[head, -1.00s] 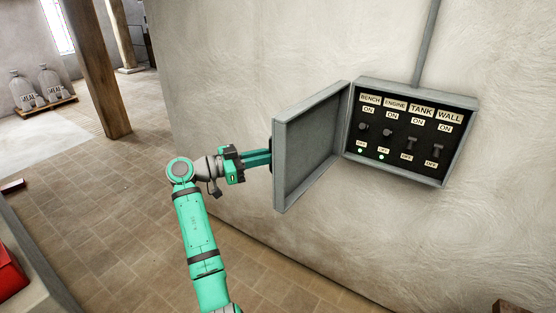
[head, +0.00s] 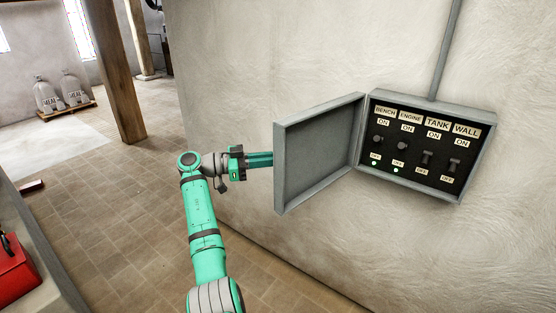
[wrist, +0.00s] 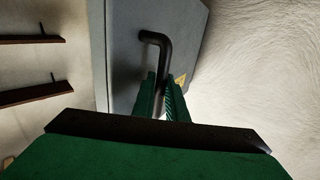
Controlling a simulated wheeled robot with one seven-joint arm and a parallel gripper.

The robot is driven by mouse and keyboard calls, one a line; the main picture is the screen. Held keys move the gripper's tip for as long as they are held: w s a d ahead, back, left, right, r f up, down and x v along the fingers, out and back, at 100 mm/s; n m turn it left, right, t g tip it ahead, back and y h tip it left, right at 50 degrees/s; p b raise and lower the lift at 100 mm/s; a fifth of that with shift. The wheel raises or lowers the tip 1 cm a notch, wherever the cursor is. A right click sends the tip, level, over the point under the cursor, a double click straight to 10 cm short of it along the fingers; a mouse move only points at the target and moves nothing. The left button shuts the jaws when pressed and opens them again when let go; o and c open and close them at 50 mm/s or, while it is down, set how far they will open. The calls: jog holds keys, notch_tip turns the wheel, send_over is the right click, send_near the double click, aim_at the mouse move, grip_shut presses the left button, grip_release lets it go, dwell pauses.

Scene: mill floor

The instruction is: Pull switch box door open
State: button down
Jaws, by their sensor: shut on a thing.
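The switch box (head: 420,145) is on the wall, its grey door (head: 318,155) swung wide open to the left. Inside are switches under BENCH, ENGINE, TANK and WALL labels, with two green lights lit at lower left. My gripper (head: 272,159) is at the door's outer left side; its fingertips are hidden behind the door edge in the head view. In the wrist view the door's outer face (wrist: 125,45) carries a black bent handle (wrist: 162,62), and my gripper (wrist: 165,98) is shut on its lower part.
A wooden post (head: 115,70) and meal sacks (head: 62,90) on a pallet stand at the back left. A red box (head: 15,270) sits at the lower left. The tiled floor (head: 110,220) around my arm is clear.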

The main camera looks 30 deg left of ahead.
jog(key=shift+f, duration=0.1)
jog(key=c, duration=2)
grip_release()
jog(key=shift+d, duration=0.1)
jog(key=shift+c, duration=0.2)
jog(key=v, duration=1.1)
jog(key=shift+w, duration=0.1)
